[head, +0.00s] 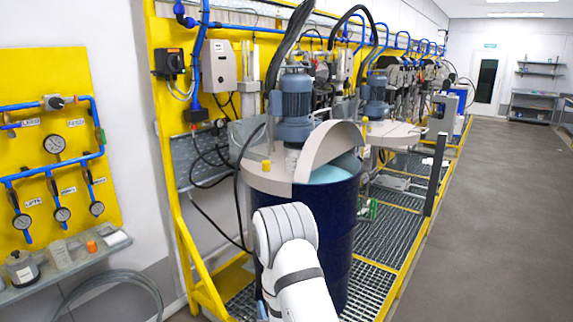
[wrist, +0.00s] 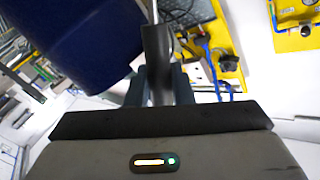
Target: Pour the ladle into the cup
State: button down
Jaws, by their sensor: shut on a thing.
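In the wrist view my gripper (wrist: 158,86) is shut on a dark upright handle (wrist: 155,48), which appears to be the ladle's. A thin pale rod continues from it to the top edge of the picture. The ladle's bowl is out of view, so I cannot tell what is in it. In the head view my arm hides the gripper and the ladle. A clear container (head: 59,254) on the shelf at the left may be the cup; I cannot tell for sure.
A dark blue drum (head: 330,225) with a half-open lid and pale blue liquid stands just beyond my arm. It also fills the wrist view's upper left (wrist: 70,40). The shelf (head: 75,262) holds a grey bottle (head: 21,268) and an orange item (head: 91,246). The floor at the right is clear.

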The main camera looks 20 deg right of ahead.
aim_at(290, 162)
jog(key=u, duration=0.05)
jog(key=i, duration=0.9)
jog(key=z, duration=0.1)
